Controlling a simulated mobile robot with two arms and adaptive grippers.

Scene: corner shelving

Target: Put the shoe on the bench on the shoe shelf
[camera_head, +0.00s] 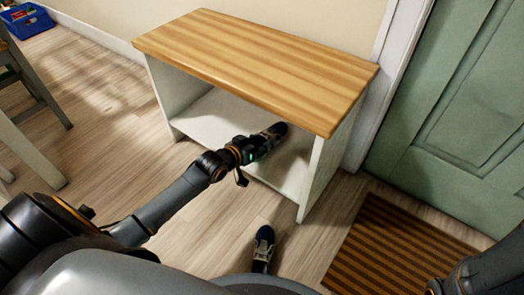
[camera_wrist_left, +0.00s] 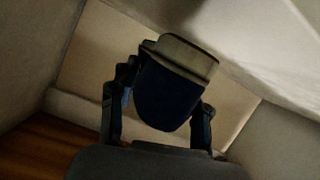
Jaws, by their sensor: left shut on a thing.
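A dark shoe (camera_head: 277,129) with a pale sole is held inside the open space of the white bench with a wooden top (camera_head: 255,62). My left gripper (camera_head: 258,143) is shut on this shoe, over the white lower shelf (camera_head: 215,119). The left wrist view shows the shoe (camera_wrist_left: 168,97) between the two fingers, its beige sole edge facing up and away. I cannot tell whether the shoe touches the shelf. A second dark shoe (camera_head: 264,246) stands on the floor in front of the bench. My right gripper is out of view; only part of that arm shows at lower right.
A striped brown doormat (camera_head: 385,250) lies right of the floor shoe, before a green door (camera_head: 460,110). A blue bin (camera_head: 28,20) and chair legs are at the left. The bench's side walls and top enclose the left gripper's space.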

